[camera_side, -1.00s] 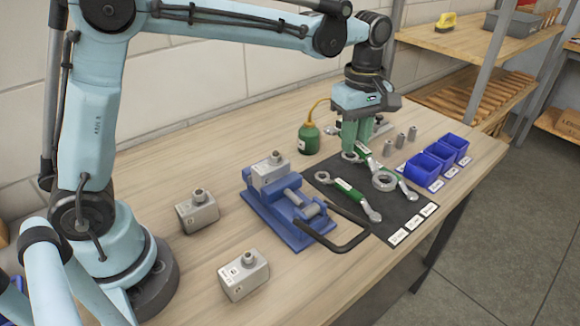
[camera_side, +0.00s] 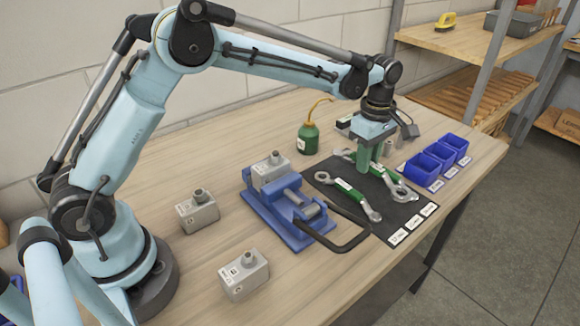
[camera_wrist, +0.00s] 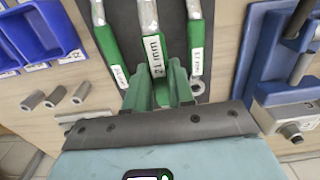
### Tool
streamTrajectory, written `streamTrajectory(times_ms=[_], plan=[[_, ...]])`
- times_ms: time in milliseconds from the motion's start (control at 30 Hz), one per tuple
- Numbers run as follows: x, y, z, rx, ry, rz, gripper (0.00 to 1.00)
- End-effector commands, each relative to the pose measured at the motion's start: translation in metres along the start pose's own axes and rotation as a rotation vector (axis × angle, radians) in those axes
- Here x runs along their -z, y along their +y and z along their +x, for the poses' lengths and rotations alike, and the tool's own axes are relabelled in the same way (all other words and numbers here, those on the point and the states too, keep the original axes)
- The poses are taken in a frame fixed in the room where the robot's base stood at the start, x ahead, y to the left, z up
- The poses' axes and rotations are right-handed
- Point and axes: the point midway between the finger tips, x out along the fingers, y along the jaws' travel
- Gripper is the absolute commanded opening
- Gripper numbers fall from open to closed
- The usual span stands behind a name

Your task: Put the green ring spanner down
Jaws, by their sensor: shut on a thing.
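My gripper (camera_side: 369,168) is shut on the handle of a green ring spanner (camera_wrist: 152,45) marked 21 mm. The wrist view shows that handle between my fingers (camera_wrist: 158,88). Green handles show close on both sides of the held one in the wrist view. My fingers hide part of the handle.
A blue vise (camera_side: 285,215) with a long dark handle stands left of the mat, a grey block on it. Blue bins (camera_side: 437,157) are at the right. A green oil can (camera_side: 308,138) and small grey cylinders (camera_wrist: 57,97) are close by. The mat's front carries white labels (camera_side: 414,222).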

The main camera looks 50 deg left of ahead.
Motion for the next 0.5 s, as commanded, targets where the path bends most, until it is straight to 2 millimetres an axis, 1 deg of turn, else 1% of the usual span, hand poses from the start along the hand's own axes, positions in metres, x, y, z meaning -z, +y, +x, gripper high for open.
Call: streamTrajectory(times_ms=[100, 200, 400, 500], plan=[[0.008, 0.007, 0.006, 0.0, 0.0, 0.0, 0.0], [0.01, 0.008, 0.011, 0.0, 0.0, 0.001, 0.0], [0.01, 0.008, 0.038, 0.0, 0.0, 0.002, 0.0], [0.01, 0.008, 0.046, 0.0, 0.0, 0.002, 0.0]])
